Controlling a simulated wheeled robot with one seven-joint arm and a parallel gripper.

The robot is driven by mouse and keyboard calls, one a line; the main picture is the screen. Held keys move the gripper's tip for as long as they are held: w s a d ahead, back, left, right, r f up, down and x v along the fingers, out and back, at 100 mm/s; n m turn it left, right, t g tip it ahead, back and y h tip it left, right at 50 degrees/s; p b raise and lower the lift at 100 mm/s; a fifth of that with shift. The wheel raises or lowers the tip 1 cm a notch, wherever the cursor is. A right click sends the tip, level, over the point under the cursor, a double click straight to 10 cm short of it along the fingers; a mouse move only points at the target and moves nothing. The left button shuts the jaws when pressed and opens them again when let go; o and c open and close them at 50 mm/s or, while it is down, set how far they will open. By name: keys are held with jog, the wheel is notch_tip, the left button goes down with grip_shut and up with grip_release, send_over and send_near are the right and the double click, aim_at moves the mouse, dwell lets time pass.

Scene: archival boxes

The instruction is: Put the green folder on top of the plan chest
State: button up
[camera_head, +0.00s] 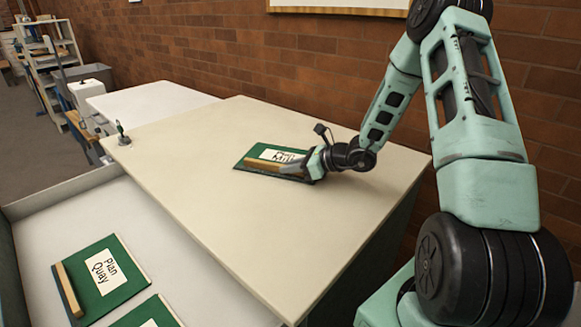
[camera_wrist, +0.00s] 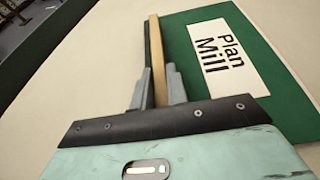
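The green folder (camera_head: 250,155) has a white label reading "Plan Mill" and a wooden strip along one edge. It is flat on, or very close above, the cream top of the plan chest (camera_head: 190,170), towards the wall side. The folder fills the right of the wrist view (camera_wrist: 185,50). My gripper (camera_head: 298,168) is at its strip, and in the wrist view my two grey fingers (camera_wrist: 158,85) stand close against both sides of the strip. They look shut on it. The fingertips' undersides are hidden.
An open drawer (camera_head: 205,290) at the lower left holds a green "Plan Quay" folder (camera_head: 122,275) and part of another green folder (camera_head: 150,315). A small object (camera_head: 122,135) stands at the chest's far left corner. A brick wall (camera_head: 300,65) runs behind. Much of the chest top is clear.

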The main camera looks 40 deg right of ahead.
jog(key=o, duration=0.4)
jog(key=shift+c, duration=0.2)
